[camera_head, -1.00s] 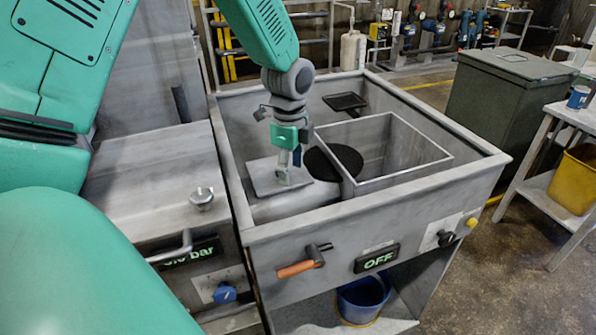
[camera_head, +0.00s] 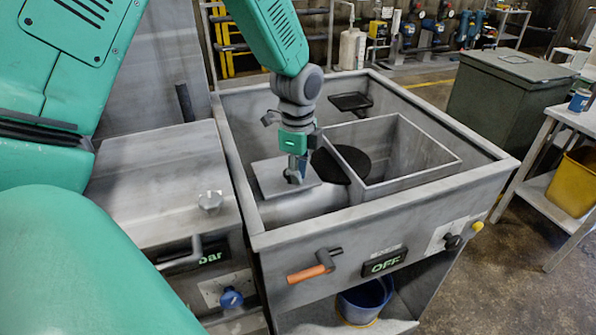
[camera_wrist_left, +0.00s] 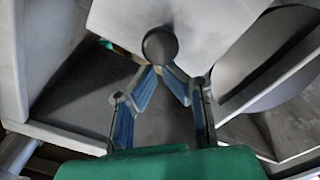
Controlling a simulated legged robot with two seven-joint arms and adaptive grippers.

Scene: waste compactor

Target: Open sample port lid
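A flat square grey plate (camera_head: 270,180), which looks like the sample port lid, lies in the left part of the open metal bin. My left gripper (camera_head: 294,177) points down over its right part and hides some of it. In the left wrist view the pale plate (camera_wrist_left: 205,25) fills the top, with a dark round spot (camera_wrist_left: 160,44); I cannot tell whether this is a knob or a hole. The blue fingertips of my left gripper (camera_wrist_left: 160,70) nearly meet at its lower edge, with nothing visible between them. Contact is unclear. My right gripper is out of view.
A square open box (camera_head: 400,185) and a black oval (camera_head: 345,163) are right of the gripper inside the bin (camera_head: 480,180). The front panel has an orange-handled lever (camera_head: 308,272) and an "OFF" display (camera_head: 384,262). A cabinet (camera_head: 165,170) adjoins on the left.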

